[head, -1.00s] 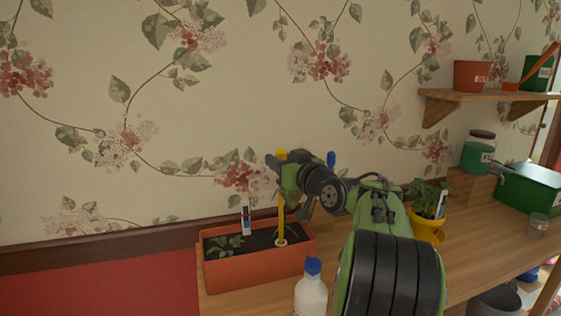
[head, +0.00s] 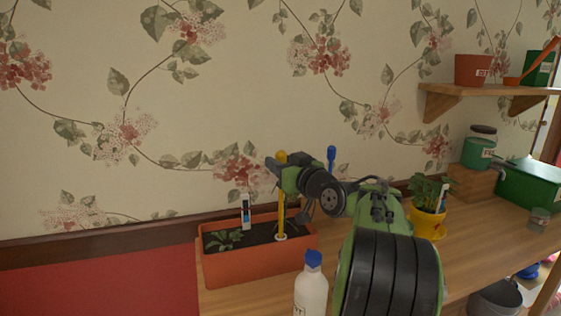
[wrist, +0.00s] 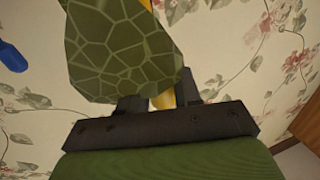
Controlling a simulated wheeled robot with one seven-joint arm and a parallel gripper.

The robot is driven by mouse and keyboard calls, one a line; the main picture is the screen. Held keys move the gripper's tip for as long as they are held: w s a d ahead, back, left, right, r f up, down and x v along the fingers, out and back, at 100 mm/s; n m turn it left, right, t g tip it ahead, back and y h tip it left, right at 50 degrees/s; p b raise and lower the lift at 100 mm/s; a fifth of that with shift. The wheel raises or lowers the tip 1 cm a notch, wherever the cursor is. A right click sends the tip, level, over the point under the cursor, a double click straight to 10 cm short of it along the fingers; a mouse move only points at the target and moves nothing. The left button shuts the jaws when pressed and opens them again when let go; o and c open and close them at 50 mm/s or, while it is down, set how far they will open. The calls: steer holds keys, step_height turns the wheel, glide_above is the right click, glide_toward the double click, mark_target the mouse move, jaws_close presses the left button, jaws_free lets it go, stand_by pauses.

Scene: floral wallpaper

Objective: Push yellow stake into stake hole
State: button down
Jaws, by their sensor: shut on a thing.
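The yellow stake (head: 281,212) stands upright in the terracotta planter box (head: 255,264). Its lower end is in the pale ring of the stake hole (head: 281,238) in the dark soil. My gripper (head: 280,171) is shut on the stake near its top, which shows just above the fingers. In the wrist view, a bit of the yellow stake (wrist: 163,97) shows between my dark fingers. A large green patterned leaf shape (wrist: 118,50) hides much of the fingers and stake there.
A white bottle with a blue cap (head: 312,285) stands in front of the planter, close to my arm. A blue-topped upright object (head: 331,158) is behind my gripper. A yellow pot with a plant (head: 428,222) stands to the right. The wall is close behind.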

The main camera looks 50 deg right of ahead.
steer(key=shift+f, duration=0.25)
steer(key=c, duration=0.9)
jaws_free()
steer(key=shift+o, duration=0.9)
steer(key=v, duration=1.5)
steer(key=shift+s, duration=0.4)
steer(key=shift+f, duration=0.1)
